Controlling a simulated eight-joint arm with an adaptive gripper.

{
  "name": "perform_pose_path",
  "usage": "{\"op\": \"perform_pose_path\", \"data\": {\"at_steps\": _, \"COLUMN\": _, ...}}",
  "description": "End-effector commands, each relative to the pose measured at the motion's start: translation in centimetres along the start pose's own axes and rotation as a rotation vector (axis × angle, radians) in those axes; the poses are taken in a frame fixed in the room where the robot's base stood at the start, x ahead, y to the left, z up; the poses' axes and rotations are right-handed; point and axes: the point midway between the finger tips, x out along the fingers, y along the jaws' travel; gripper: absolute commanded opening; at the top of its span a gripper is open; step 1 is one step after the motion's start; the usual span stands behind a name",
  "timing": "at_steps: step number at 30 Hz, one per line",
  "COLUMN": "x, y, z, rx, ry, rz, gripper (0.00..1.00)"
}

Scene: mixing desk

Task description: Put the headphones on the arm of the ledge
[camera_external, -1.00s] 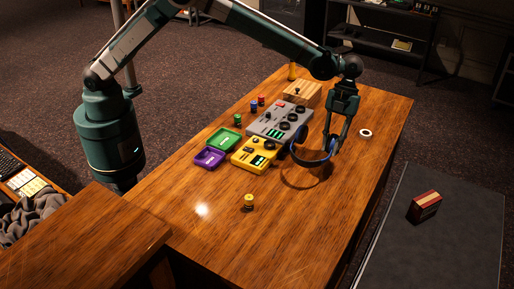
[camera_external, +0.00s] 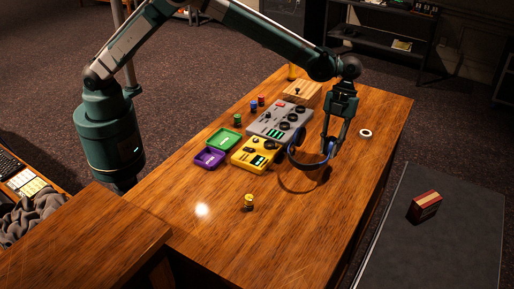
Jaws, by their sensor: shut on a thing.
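The blue and black headphones (camera_external: 309,166) are in my gripper (camera_external: 330,149), at the right side of the wooden desk. My gripper points down and is shut on the right part of the headphones. The headphones hang tilted beside the grey mixer, with a shadow on the desk under them. I cannot tell whether their lower edge touches the desk. A light wooden block-like stand (camera_external: 302,92) with a small dark peg stands at the far end of the desk; I cannot tell if it is the ledge.
A grey mixer (camera_external: 279,121), a yellow device (camera_external: 252,154), a green tray (camera_external: 222,140) and a purple tray (camera_external: 209,158) fill the desk's middle. A tape roll (camera_external: 365,133) lies at right. The near desk is mostly clear.

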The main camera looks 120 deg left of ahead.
Motion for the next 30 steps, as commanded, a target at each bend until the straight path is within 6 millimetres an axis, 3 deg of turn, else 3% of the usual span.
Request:
{"op": "perform_pose_path", "data": {"at_steps": 8, "x": 1.5, "y": 0.0, "z": -7.9, "rx": 0.007, "ry": -0.008, "rz": 0.006, "gripper": 0.04}}
{"op": "perform_pose_path", "data": {"at_steps": 16, "x": 3.4, "y": 1.0, "z": -17.4, "rx": 0.009, "ry": -0.017, "rz": 0.009, "gripper": 0.04}}
{"op": "perform_pose_path", "data": {"at_steps": 30, "x": 6.7, "y": 5.2, "z": -33.2, "rx": 0.016, "ry": -0.026, "rz": 0.013, "gripper": 0.04}}
